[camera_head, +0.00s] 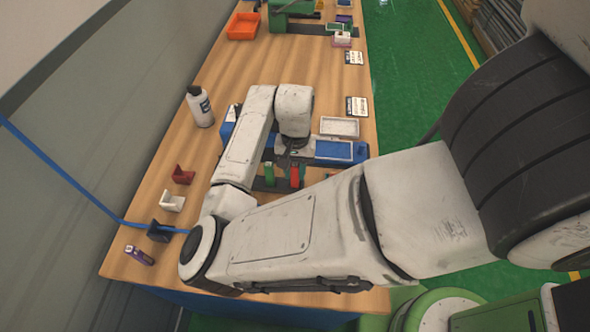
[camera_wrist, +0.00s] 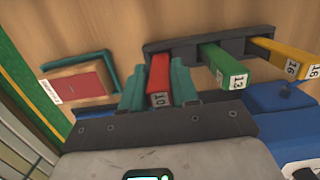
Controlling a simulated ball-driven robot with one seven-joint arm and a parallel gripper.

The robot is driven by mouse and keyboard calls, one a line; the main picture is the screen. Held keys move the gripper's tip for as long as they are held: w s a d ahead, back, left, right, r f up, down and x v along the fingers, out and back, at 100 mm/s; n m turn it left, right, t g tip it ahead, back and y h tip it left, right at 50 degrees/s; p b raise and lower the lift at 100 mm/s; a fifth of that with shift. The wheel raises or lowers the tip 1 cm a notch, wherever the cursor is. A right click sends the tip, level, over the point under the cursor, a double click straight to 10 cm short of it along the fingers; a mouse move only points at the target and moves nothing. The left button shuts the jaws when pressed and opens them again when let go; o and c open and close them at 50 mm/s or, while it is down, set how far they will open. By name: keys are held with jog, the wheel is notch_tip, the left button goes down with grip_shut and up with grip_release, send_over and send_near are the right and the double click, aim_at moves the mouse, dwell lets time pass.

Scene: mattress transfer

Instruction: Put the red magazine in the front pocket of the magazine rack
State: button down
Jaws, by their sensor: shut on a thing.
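The red magazine (camera_wrist: 159,74), marked 10, is between the teal fingers of my gripper (camera_wrist: 157,84) in the wrist view. The gripper is shut on it. In the head view the red magazine (camera_head: 295,176) shows below the wrist, which hides most of the gripper. The dark magazine rack (camera_wrist: 185,53) lies just beyond the red magazine. The magazine's far end is close to the rack's left end; I cannot tell if it is inside a pocket. A green magazine (camera_wrist: 222,66), marked 13, and a yellow magazine (camera_wrist: 285,56), marked 16, stand in the rack.
A red-topped block (camera_wrist: 80,88) sits by a teal corner bracket (camera_wrist: 100,58) left of the gripper. A blue fixture (camera_head: 325,150) and grey tray (camera_head: 339,127) are close to the wrist. A white bottle (camera_head: 201,107) and small brackets (camera_head: 172,203) stand left.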

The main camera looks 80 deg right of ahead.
jog(key=shift+f, duration=0.3)
jog(key=shift+f, duration=0.15)
jog(key=c, duration=0.8)
grip_release()
jog(key=shift+c, duration=0.2)
notch_tip(320, 180, up, 12)
jog(key=d, duration=0.1)
jog(key=shift+d, duration=0.2)
